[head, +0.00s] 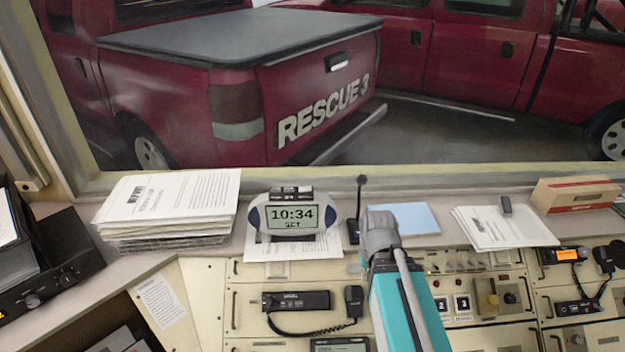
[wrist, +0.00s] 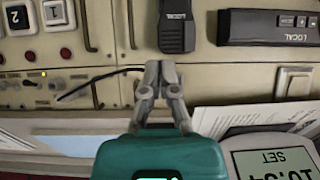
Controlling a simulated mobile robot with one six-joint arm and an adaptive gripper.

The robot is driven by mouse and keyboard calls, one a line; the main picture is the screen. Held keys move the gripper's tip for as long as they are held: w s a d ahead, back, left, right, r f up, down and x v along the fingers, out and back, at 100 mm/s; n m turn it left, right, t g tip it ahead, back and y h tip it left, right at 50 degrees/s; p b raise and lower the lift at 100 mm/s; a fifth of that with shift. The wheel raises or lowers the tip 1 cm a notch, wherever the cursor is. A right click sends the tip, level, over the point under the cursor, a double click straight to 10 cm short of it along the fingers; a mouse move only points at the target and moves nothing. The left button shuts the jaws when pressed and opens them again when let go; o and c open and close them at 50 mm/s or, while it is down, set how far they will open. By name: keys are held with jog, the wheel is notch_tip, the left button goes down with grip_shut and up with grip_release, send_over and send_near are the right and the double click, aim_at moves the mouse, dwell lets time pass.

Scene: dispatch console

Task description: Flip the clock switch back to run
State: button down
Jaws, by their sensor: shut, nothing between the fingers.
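The desk clock (head: 291,216) stands on the sill and reads 10:34 with SET below it. Buttons (head: 291,194) show on its top. The clock's display also shows at the lower right of the wrist view (wrist: 275,160), upside down. A pale rocker switch (wrist: 293,83) sits on the console panel near the clock in the wrist view; I cannot tell its position or whether it is the clock switch. My gripper (wrist: 161,68) is shut and empty, left of the rocker and clock in that view. Its fingertips are not clear in the head view.
A radio (head: 296,300) with a corded handset (head: 354,300) is on the console front; the handset (wrist: 177,25) is just beyond my fingertips in the wrist view. A thin gooseneck microphone (head: 360,195) stands right of the clock. Paper stacks (head: 170,205) lie left.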

jog(key=w+a+r+n+y+p, duration=0.2)
jog(key=w+r+n+p, duration=0.4)
jog(key=r+p, duration=0.2)
jog(key=w+a+r+n+y+p, duration=0.3)
jog(key=w+r+n+p, duration=0.3)
jog(key=r, duration=0.5)
jog(key=w+a+r+n+y+p, duration=0.2)
jog(key=w+r+n+p, duration=0.3)
jog(key=w+r+p, duration=0.3)
notch_tip(320, 180, up, 2)
jog(key=a+p, duration=0.1)
jog(key=p, duration=0.1)
jog(key=shift+a+n+y+p, duration=0.25)
jog(key=shift+n+y+p, duration=0.05)
jog(key=shift+n+p, duration=0.1)
jog(key=shift+a+f, duration=0.1)
jog(key=shift+f, duration=0.05)
jog(key=b, duration=0.8)
send_over(304, 188)
jog(key=d, duration=0.2)
notch_tip(304, 188, down, 8)
jog(key=shift+w+a+r, duration=0.1)
jog(key=shift+d+f+b, duration=0.2)
jog(key=shift+f+b, duration=1.7)
jog(key=shift+b, duration=0.15)
jog(key=shift+a+f, duration=0.1)
jog(key=shift+a, duration=0.05)
